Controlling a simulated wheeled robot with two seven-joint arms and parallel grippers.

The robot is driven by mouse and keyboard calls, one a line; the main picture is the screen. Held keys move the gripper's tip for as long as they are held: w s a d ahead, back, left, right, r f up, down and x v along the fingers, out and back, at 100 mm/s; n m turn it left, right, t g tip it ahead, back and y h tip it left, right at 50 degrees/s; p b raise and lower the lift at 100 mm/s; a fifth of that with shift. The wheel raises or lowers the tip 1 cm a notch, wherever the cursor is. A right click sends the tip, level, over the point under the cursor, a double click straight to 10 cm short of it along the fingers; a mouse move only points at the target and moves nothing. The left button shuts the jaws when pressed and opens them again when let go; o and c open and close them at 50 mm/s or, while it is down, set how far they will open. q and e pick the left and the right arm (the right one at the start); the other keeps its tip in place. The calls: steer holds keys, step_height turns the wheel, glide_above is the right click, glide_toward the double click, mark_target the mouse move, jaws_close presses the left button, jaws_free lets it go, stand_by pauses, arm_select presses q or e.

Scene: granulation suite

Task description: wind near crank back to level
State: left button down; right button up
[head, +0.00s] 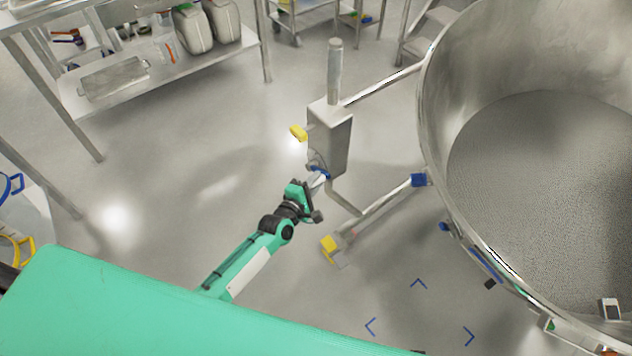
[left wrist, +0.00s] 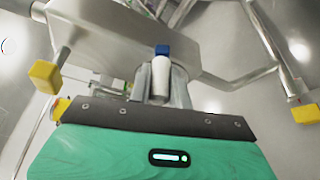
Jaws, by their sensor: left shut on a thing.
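The near crank (head: 320,174) sits low on the side of a grey steel box on a post. It shows as a small pale handle with a blue part. In the left wrist view the pale handle (left wrist: 160,78) with a blue end stands just beyond my gripper's dark edge. My left gripper (head: 314,186) reaches up to this handle from the lower left and is shut on it. The fingertips are mostly hidden, and the crank's exact angle is hard to tell. My right gripper is not in view.
A large steel bowl (head: 428,110) of grey granules stands at right, joined to the box (head: 335,140) by tubes. Yellow-ended feet or levers (head: 299,132) stick out near the box. A steel shelf (head: 180,80) stands upper left. The floor between is clear.

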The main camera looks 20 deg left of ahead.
arm_select(q)
steer(key=w+a+r+n+g+h+p, duration=0.3)
steer(key=w+a+r+n+g+p, duration=0.1)
steer(key=n+p, duration=0.4)
steer(key=w+a+r+n, duration=0.1)
steer(key=a, duration=0.1)
steer(key=shift+a+r+g, duration=0.15)
steer(key=shift+a+g, duration=0.15)
steer(key=shift+g, duration=0.1)
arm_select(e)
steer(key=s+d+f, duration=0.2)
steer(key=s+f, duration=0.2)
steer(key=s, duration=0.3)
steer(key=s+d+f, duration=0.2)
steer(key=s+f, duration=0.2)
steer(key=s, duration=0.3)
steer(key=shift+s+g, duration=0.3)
arm_select(q)
steer(key=shift+w, duration=0.1)
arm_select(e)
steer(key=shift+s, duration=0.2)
arm_select(q)
steer(key=c, duration=1.4)
jaws_free()
steer(key=shift+a, duration=0.1)
steer(key=shift+o, duration=0.6)
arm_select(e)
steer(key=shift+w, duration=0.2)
